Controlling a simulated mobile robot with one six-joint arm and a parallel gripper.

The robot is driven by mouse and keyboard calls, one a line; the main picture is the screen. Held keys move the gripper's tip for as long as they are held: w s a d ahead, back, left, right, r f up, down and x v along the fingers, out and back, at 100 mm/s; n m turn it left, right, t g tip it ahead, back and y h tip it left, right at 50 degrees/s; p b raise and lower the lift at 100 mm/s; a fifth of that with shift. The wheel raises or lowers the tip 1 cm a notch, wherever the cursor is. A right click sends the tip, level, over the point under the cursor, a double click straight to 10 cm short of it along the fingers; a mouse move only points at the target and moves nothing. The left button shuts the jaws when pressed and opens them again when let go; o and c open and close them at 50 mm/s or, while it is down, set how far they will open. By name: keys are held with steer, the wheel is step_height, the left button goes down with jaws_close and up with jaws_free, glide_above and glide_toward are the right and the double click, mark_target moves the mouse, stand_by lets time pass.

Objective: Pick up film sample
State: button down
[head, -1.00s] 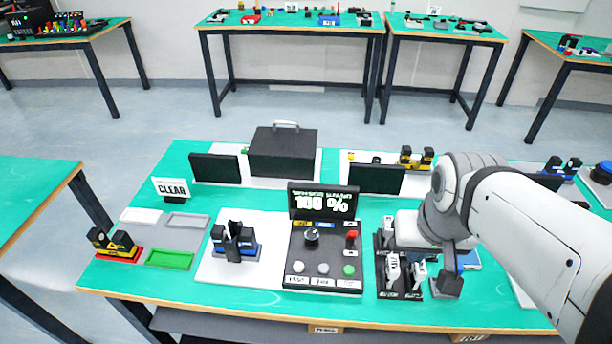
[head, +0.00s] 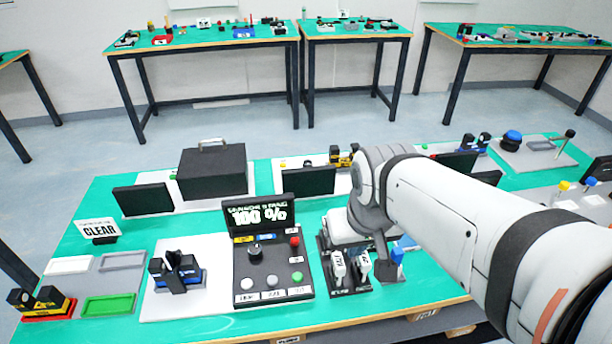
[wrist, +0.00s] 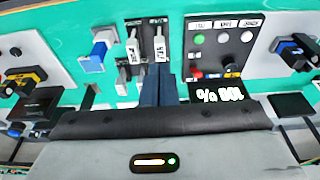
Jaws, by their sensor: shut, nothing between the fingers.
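A black rack (head: 346,284) on the near bench holds two upright white pieces side by side, a left one (head: 338,264) and a right one (head: 364,263). Small labels stand in front of them, too small to read surely, so I cannot tell which is the film sample. In the wrist view, the pieces show at the left (wrist: 132,50) and right (wrist: 160,47). My gripper (wrist: 158,86) is shut and empty, its dark blue fingers together just below the right-hand piece in that picture. I cannot tell whether they touch it. In the head view my arm hides the fingers.
A control panel (head: 272,262) with knob, buttons and a 100 % display stands left of the rack. A blue-topped piece (wrist: 98,50) stands on the rack's other side. A black box (head: 212,172) and dark screens stand behind. Green bench top shows between the stations.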

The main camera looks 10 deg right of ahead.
steer(key=c, duration=2.2)
jaws_free()
